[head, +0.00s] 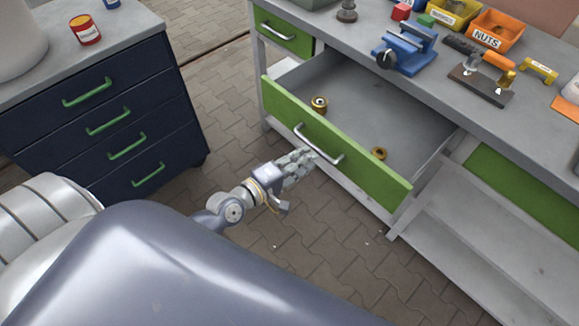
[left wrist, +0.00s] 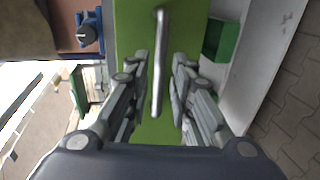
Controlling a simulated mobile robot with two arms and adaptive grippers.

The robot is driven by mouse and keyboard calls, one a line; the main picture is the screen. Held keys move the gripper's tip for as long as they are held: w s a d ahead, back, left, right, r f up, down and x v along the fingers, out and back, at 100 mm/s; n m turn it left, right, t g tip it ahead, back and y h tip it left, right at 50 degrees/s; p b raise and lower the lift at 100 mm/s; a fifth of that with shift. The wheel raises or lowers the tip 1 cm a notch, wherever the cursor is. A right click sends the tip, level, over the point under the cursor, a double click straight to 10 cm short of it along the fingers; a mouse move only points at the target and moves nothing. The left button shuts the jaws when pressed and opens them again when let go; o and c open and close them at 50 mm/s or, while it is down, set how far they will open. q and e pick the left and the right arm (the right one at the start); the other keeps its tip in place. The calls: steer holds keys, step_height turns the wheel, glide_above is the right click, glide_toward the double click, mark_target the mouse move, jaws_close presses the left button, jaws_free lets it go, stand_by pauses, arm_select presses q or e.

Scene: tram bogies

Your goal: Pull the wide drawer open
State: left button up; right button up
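The wide drawer (head: 375,180) of the grey workbench stands well open, and its inside shows. Its green front (left wrist: 133,25) fills the middle of the left wrist view. A grey bar handle (head: 318,146) runs along the front, and it also shows in the left wrist view (left wrist: 158,85). My left gripper (head: 306,158) is at the handle. In the left wrist view its fingers lie on both sides of the bar, with visible gaps, so it looks open around it. Contact with the front cannot be told. My right gripper is not in view.
A brass-coloured round part (head: 319,103) and a ring (head: 379,153) lie in the drawer. A blue vise (head: 405,50) and an orange nuts bin (head: 494,32) stand on the bench. A dark cabinet (head: 110,110) stands left. Paved floor (head: 225,110) is clear between them.

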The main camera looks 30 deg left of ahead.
arm_select(q)
steer(key=shift+v, duration=2.75)
steer(key=shift+f, duration=0.1)
steer(key=s+a+f+m+g+y, duration=0.1)
steer(key=s+a+f+m+g, duration=0.15)
steer(key=f, duration=0.75)
steer(key=s+a+f+m+g+y, duration=0.15)
steer(key=s+f, duration=0.25)
steer(key=f, duration=0.6)
steer(key=s+a+f+m+g+y, duration=0.1)
steer(key=s+a+f+m+g, duration=0.15)
steer(key=f, duration=0.65)
steer(key=s+d+f+m+g+y, duration=0.1)
steer(key=s+f+m+g, duration=0.2)
steer(key=s+f, duration=0.6)
steer(key=s+d+f+m+g+y, duration=0.1)
steer(key=s+f+m+g, duration=0.3)
steer(key=s, duration=1.3)
step_height(320, 180, down, 5)
steer(key=d+m, duration=0.1)
steer(key=m, duration=0.2)
steer(key=shift+d, duration=0.3)
